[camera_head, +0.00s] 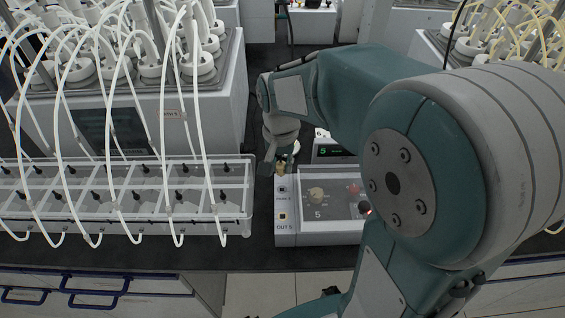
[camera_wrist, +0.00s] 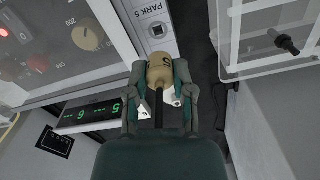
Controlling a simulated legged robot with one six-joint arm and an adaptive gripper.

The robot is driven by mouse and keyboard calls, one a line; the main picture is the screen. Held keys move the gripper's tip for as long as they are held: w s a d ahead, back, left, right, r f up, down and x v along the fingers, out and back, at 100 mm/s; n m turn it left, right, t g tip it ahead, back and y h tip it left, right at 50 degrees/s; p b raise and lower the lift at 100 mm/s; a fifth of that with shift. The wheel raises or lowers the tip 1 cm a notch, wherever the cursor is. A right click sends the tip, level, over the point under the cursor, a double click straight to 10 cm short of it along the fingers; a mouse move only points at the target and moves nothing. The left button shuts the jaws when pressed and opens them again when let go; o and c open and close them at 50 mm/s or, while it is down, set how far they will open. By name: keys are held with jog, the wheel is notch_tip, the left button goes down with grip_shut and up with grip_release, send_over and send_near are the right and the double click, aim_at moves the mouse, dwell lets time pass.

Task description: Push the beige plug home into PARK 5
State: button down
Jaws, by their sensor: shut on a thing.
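The beige plug (camera_wrist: 160,68) is between the two fingertips of my gripper (camera_wrist: 160,76) in the wrist view, with a dark cable running back from it. My gripper is shut on it. The PARK 5 label (camera_wrist: 152,8) and a small dark square socket (camera_wrist: 157,30) lie just ahead of the plug's front end. The plug appears apart from that socket; its tip is hidden from view. In the head view my gripper (camera_head: 279,163) is over the back left end of the grey control box (camera_head: 286,238), with a bit of the plug (camera_head: 281,169) showing.
The OUT 5 socket (camera_head: 283,216) is nearer on the same strip. The box has knobs and a red light (camera_head: 354,188). A green display (camera_head: 325,151) stands behind. A clear rack (camera_head: 120,205) with white tubes is close on the left.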

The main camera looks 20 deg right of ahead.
aim_at(282, 182)
jog(key=shift+f, duration=2.95)
jog(key=shift+d+f, duration=0.1)
jog(key=shift+f, duration=0.2)
jog(key=shift+c, duration=2)
grip_release()
notch_tip(282, 182, up, 12)
jog(key=shift+f, duration=0.1)
jog(key=s+r+n+t, duration=0.4)
jog(key=s+n+t, duration=0.1)
jog(key=s, duration=0.9)
jog(key=shift+s+n+t, duration=0.15)
jog(key=shift+n+t, duration=0.15)
jog(key=shift+n, duration=0.5)
